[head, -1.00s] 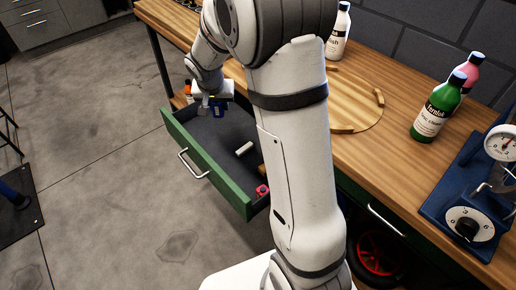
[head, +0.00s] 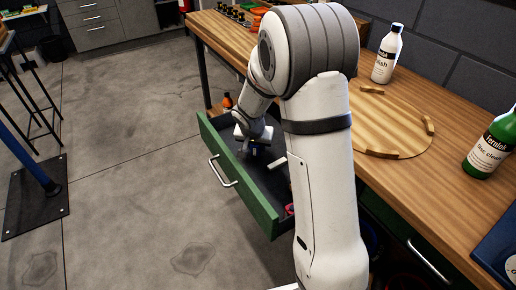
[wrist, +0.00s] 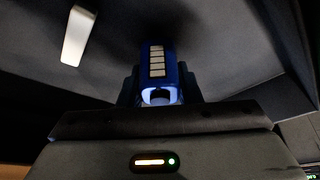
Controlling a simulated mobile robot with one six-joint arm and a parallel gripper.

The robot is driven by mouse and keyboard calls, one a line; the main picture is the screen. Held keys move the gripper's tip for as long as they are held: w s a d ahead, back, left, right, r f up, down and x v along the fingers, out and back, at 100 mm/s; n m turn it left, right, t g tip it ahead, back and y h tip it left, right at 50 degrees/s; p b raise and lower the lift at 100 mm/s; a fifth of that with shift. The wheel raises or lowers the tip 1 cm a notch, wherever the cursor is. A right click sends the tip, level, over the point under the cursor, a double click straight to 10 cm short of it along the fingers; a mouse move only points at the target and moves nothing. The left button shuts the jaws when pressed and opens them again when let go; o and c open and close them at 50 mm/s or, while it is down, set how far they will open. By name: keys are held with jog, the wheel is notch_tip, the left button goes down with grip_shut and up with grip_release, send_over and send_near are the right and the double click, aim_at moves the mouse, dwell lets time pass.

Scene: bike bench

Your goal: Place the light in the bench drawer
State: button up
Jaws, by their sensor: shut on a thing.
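My gripper (head: 254,150) is inside the open green-fronted drawer (head: 232,172), near its far end. In the wrist view my gripper (wrist: 160,92) is shut on the light (wrist: 157,63), a small blue block with white cells along it and a pale, glowing end. A bit of the blue light (head: 250,149) shows below my wrist in the head view. The dark drawer floor lies behind the light in the wrist view. Whether the light touches the floor I cannot tell.
A white bar (wrist: 78,36) lies in the drawer, apart from the light. A red item (head: 290,209) is at the drawer's near end. An orange bottle (head: 227,101) stands beyond the drawer. Bottles, including a white one (head: 387,55), stand on the wooden bench top (head: 410,165).

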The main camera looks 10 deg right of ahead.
jog(key=shift+f, duration=0.4)
jog(key=shift+f, duration=0.1)
jog(key=shift+f, duration=0.1)
jog(key=o, duration=1)
